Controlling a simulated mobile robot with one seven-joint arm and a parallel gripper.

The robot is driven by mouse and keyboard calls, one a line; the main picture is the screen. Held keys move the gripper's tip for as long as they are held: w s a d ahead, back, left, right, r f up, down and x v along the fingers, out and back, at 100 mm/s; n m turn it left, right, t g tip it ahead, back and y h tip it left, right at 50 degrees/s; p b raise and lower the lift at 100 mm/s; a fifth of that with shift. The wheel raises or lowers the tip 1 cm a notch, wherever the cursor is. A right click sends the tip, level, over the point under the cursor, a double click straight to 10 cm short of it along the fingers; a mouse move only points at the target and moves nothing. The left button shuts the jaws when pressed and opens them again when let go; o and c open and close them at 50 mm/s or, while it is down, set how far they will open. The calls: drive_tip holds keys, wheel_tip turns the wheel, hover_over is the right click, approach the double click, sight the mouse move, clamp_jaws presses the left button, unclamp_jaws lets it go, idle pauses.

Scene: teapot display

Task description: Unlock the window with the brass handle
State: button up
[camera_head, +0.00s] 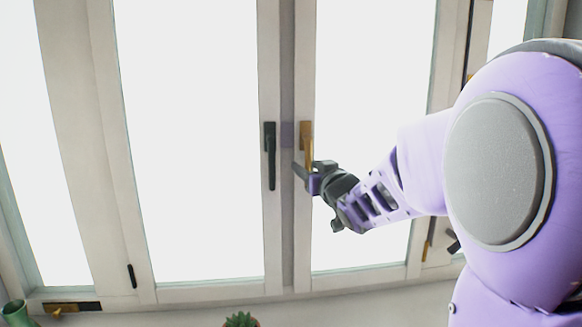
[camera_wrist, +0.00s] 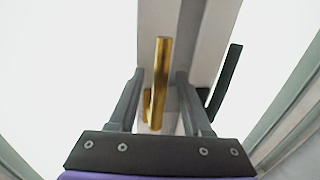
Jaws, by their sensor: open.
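The brass handle (camera_head: 306,137) is on the frame of the right-hand window, hanging down in the head view. Its lower end is hidden by my gripper (camera_head: 308,178). In the wrist view the brass handle (camera_wrist: 162,65) stands between the two fingers of my gripper (camera_wrist: 160,78). The fingers are open, with a gap on each side of the handle, and I see no grip on it. The window (camera_head: 365,120) looks closed against the neighbouring frame.
A black handle (camera_head: 270,155) hangs on the frame just left of the brass one; it also shows at the right in the wrist view (camera_wrist: 226,80). A small plant (camera_head: 241,319) and a green vase (camera_head: 16,313) stand at the bottom edge.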

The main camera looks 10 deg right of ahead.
clamp_jaws()
idle(1.3)
